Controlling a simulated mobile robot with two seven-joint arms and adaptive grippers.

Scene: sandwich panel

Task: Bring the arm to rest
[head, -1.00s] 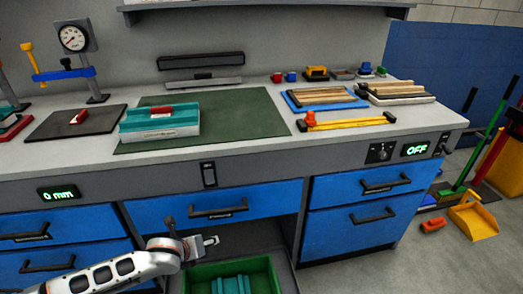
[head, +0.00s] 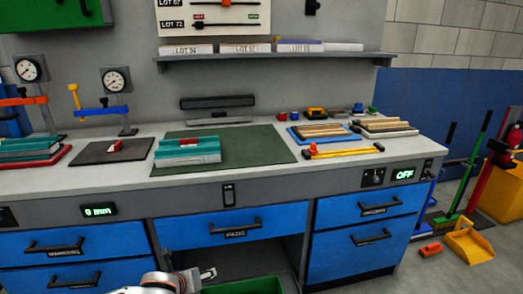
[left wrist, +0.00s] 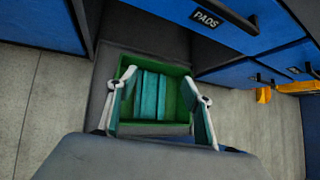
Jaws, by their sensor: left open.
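My left gripper (head: 208,272) is at the bottom of the head view, in front of the open space under the PADS drawer (head: 235,226). In the left wrist view its two fingers (left wrist: 163,108) are spread wide and nothing is between the tips. Beyond them is a green bin (left wrist: 178,70) with several teal pads (left wrist: 150,95) lying in it. In the head view only part of the green bin (head: 250,286) shows at the bottom edge. My right gripper is not in view.
The worktop (head: 330,164) carries a teal and white block (head: 187,152) on a green mat (head: 265,145), a dark plate (head: 95,152) and gauges. Blue drawers (head: 360,245) stand right of the opening. A yellow dustpan (head: 468,246) and orange block (head: 430,249) lie on the floor at right.

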